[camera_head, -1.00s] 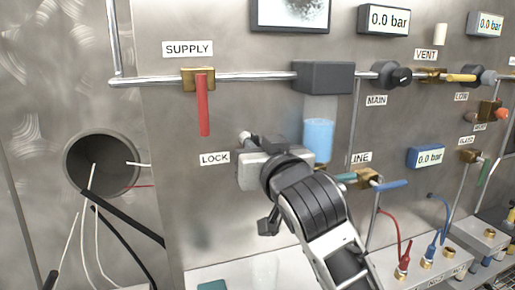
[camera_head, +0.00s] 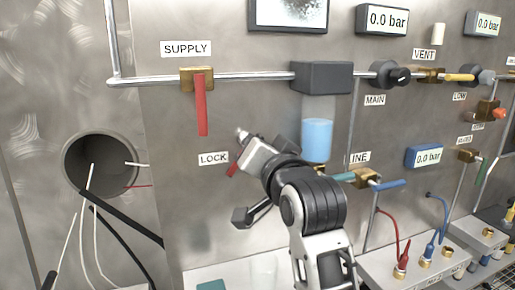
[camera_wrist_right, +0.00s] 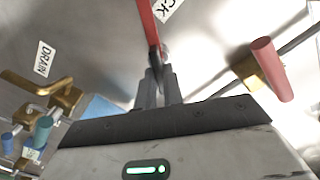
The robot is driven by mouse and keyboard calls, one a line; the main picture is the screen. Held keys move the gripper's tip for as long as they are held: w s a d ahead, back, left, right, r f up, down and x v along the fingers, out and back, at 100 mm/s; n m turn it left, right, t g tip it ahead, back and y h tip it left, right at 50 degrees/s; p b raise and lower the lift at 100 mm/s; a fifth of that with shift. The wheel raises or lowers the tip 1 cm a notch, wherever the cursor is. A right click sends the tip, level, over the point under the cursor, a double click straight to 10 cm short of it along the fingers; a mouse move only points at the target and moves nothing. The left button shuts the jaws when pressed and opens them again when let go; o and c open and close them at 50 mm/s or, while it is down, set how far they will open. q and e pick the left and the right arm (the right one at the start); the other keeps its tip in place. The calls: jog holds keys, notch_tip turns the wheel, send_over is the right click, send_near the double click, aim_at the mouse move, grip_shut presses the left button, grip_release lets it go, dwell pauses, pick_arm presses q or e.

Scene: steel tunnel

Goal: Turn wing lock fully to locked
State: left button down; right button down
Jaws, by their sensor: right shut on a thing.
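The wing lock is a red bar (camera_wrist_right: 147,22) beside the LOCK label (camera_head: 213,158). In the head view only a short red end (camera_head: 233,170) shows, slanting down to the left; my right gripper hides the rest. My right gripper (camera_wrist_right: 158,78) is shut on the wing lock, its two dark fingers close together at the bar's near end. In the head view the right gripper (camera_head: 244,138) is tilted against the panel, with its arm coming up from the bottom. My left gripper is not in view.
The red supply handle (camera_head: 202,105) hangs down above the lock. A blue liquid container (camera_head: 317,140) is close to the right of my gripper. A brass valve with a blue lever (camera_head: 390,185) lies further right. A dark round opening (camera_head: 100,164) is at left.

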dwell(0.4)
jog(key=c, duration=1.5)
grip_release()
